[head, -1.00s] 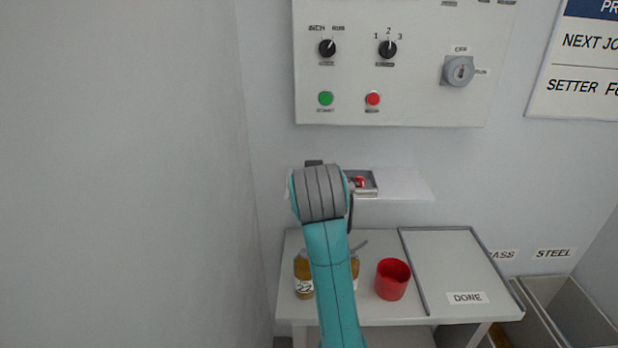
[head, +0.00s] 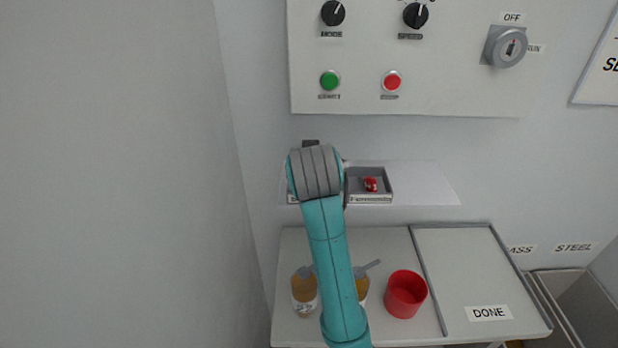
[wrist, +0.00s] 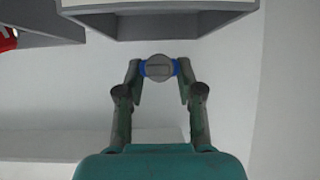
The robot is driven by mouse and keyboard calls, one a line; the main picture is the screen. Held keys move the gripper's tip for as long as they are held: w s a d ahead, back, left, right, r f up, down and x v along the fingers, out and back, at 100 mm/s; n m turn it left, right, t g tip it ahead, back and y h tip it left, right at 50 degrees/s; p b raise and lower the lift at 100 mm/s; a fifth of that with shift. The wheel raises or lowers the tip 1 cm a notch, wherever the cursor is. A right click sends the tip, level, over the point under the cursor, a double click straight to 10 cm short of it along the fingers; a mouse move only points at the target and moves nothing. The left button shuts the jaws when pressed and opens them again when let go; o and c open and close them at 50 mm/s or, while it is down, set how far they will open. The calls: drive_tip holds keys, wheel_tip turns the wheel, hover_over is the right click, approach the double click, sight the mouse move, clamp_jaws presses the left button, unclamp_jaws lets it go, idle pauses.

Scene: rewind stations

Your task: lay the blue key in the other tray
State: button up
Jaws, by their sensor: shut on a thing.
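My gripper (wrist: 158,70) is shut on the blue key (wrist: 146,68), seen in the wrist view as a grey round end with blue at both sides between the fingertips. A grey tray (wrist: 160,26) is just beyond the key, apart from it in the picture. Another tray (wrist: 52,34) is at the upper left, with a red thing (wrist: 6,38) at it. In the head view, the right tray (head: 388,184) on the shelf holds a red item (head: 371,184). The left tray (head: 292,198) is mostly hidden behind my arm, as are my fingers and the key.
A control panel (head: 450,85) with knobs, buttons and a key switch (head: 505,47) is above the shelf (head: 425,185). Below, a table holds a red cup (head: 405,295), jars (head: 304,292) and a DONE area (head: 455,265). The shelf's right part is bare.

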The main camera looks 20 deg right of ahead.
drive_tip(key=shift+f, duration=2.45)
drive_tip(key=shift+f, duration=0.2)
drive_tip(key=shift+s+f, duration=0.1)
drive_tip(key=shift+f, duration=0.5)
drive_tip(key=o, duration=0.8)
drive_tip(key=shift+f, duration=0.1)
drive_tip(key=shift+r, duration=0.5)
drive_tip(key=v, duration=1.2)
drive_tip(key=shift+a+r, duration=0.1)
drive_tip(key=shift+r, duration=0.3)
